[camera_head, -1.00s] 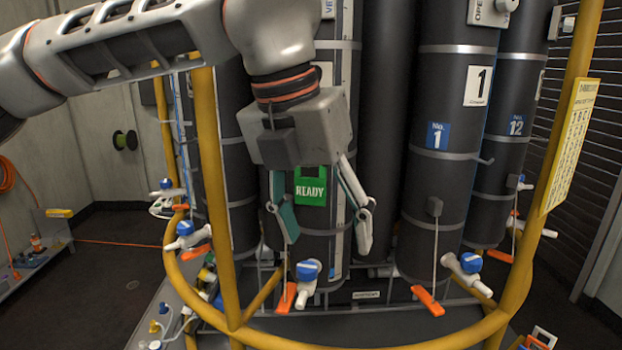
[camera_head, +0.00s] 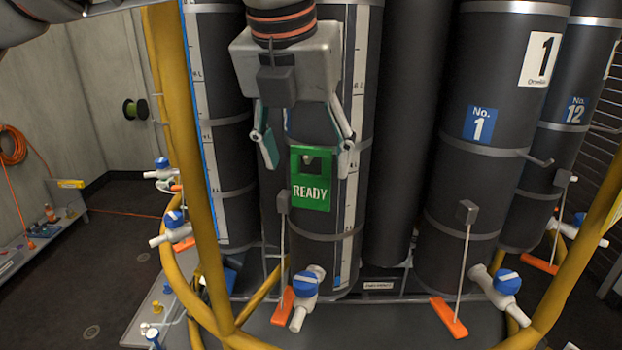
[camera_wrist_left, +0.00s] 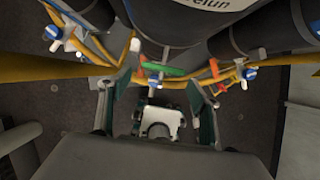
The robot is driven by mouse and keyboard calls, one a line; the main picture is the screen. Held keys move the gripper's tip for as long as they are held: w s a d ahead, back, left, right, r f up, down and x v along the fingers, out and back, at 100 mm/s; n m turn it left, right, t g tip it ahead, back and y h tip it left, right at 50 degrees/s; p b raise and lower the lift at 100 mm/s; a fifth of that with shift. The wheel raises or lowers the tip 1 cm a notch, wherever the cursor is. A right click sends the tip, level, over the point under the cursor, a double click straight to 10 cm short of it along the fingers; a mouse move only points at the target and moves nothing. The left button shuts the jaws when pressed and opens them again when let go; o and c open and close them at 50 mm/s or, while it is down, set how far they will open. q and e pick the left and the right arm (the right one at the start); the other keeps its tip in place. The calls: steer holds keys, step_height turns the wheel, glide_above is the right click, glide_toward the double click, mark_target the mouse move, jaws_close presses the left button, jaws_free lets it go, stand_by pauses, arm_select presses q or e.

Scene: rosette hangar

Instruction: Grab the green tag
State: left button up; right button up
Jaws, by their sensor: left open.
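The green tag (camera_head: 311,190) reads READY and hangs upright against the front of a dark cylinder (camera_head: 290,222). It has a notch or hole near its top. My left gripper (camera_head: 306,160) is open and empty, with its fingers spread on either side of the tag's upper part. The tag's lower part shows below the fingertips. In the left wrist view, the tag appears as a thin green strip (camera_wrist_left: 162,70) just beyond and between the open fingertips (camera_wrist_left: 158,88). The gap in depth is hard to judge.
Yellow rails (camera_head: 206,180) surround the cylinders. Blue-capped valves (camera_head: 306,284) and orange tabs (camera_head: 449,317) sit low in front. A cylinder labelled No. 1 (camera_head: 455,195) stands to the right. Open floor (camera_head: 110,240) lies at the left.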

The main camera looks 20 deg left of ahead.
mark_target(310, 175)
arm_select(q)
steer(key=shift+w+p+x, duration=0.15)
steer(key=shift+x, duration=1)
steer(key=shift+w+p+x, duration=0.15)
steer(key=shift+x, duration=0.95)
steer(key=shift+r, duration=0.1)
steer(key=c, duration=1)
steer(key=shift+r, duration=0.15)
